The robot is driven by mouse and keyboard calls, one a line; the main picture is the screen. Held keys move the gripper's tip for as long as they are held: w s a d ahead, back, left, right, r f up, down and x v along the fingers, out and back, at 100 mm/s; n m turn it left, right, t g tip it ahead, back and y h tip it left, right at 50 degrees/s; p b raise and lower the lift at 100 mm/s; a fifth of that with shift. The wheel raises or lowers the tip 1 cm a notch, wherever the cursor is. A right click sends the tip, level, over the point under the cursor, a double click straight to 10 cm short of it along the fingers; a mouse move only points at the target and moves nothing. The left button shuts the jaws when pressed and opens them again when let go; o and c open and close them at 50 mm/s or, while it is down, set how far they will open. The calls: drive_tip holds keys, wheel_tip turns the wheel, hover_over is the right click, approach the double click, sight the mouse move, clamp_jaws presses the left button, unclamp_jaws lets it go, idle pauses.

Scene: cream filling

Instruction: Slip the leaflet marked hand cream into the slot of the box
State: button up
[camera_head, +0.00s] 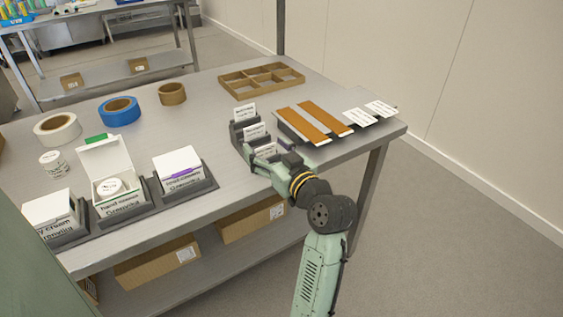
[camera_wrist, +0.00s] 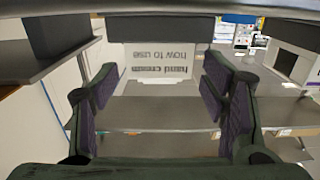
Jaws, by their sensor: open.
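A dark rack (camera_head: 240,134) on the table holds three white leaflets standing upright, one behind another. The wrist view shows one leaflet (camera_wrist: 160,64) printed "how to use hand cream", its text inverted, ahead of and between my fingers. My gripper (camera_head: 260,157) is at the front of the rack, low over the table. In the wrist view its two fingers (camera_wrist: 160,100) are apart with nothing clasped between them. The middle box (camera_head: 122,202), labelled hand cream, stands open in a dark holder with a white jar (camera_head: 109,187) inside. Its slot cannot be made out.
A box marked "y cream" (camera_head: 50,208) and a box with a purple tab (camera_head: 178,164) flank the middle box. Tape rolls (camera_head: 120,112) and a divided wooden tray (camera_head: 262,80) lie behind. Brown strips (camera_head: 325,117) and white cards (camera_head: 360,117) lie right of the rack.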

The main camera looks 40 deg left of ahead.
idle(0.3)
drive_tip(key=b+v, duration=0.2)
drive_tip(key=v, duration=0.8)
drive_tip(key=shift+d+b, duration=0.3)
drive_tip(key=shift+d, duration=0.1)
